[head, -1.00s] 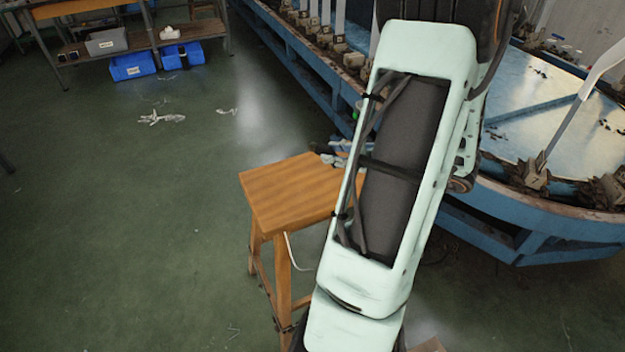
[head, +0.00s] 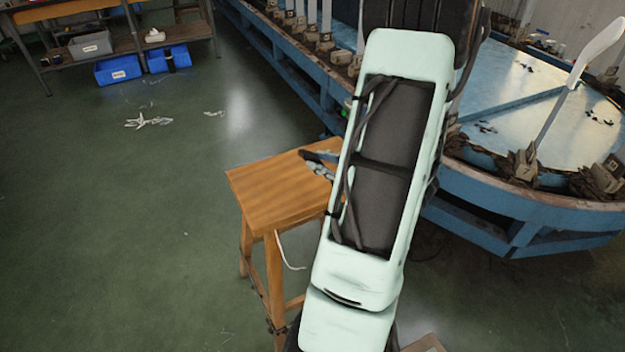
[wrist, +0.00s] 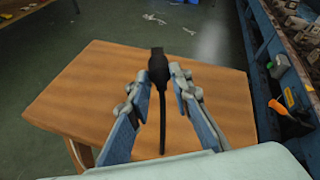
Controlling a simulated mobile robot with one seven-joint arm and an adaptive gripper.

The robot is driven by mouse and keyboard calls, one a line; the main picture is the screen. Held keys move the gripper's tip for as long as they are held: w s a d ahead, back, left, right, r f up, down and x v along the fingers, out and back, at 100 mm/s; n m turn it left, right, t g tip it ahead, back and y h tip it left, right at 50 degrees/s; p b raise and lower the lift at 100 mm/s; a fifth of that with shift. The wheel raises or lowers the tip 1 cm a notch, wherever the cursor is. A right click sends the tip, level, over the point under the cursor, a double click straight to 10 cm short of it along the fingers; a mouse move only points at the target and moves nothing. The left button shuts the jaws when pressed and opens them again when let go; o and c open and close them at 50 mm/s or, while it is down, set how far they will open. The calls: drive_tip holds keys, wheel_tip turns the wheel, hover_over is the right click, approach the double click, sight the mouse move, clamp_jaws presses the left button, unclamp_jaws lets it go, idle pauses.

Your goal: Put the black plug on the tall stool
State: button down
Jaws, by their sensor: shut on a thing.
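The tall wooden stool (head: 270,192) stands left of my arm in the head view, and its top (wrist: 75,100) fills the middle of the wrist view. My gripper (wrist: 160,78) is shut on the black plug (wrist: 158,66), with a finger on each side of it. The plug hangs over the stool top with its dark cable running toward the camera. I cannot tell whether the plug touches the wood.
A blue machine with a rusty rim (head: 520,222) stands close on the right. An orange-handled tool (wrist: 278,107) sits at its side. A white cord (head: 287,252) hangs by the stool. Blue bins (head: 118,69) lie under a far bench. The floor at left is open.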

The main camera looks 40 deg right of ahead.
sight(313, 183)
drive_tip(key=shift+w+a+f, duration=0.15)
drive_tip(key=shift+w+f, duration=0.25)
drive_tip(key=shift+f, duration=0.1)
drive_tip(key=shift+w+a+f, duration=0.15)
drive_tip(key=shift+w+f, duration=0.2)
drive_tip(key=shift+f, duration=0.15)
drive_tip(key=f, duration=0.1)
drive_tip(key=f+b, duration=0.1)
drive_tip(key=f, duration=0.1)
drive_tip(key=shift+w+a+f+b, duration=0.1)
drive_tip(key=shift+w+f+b, duration=0.2)
drive_tip(key=shift+f, duration=0.1)
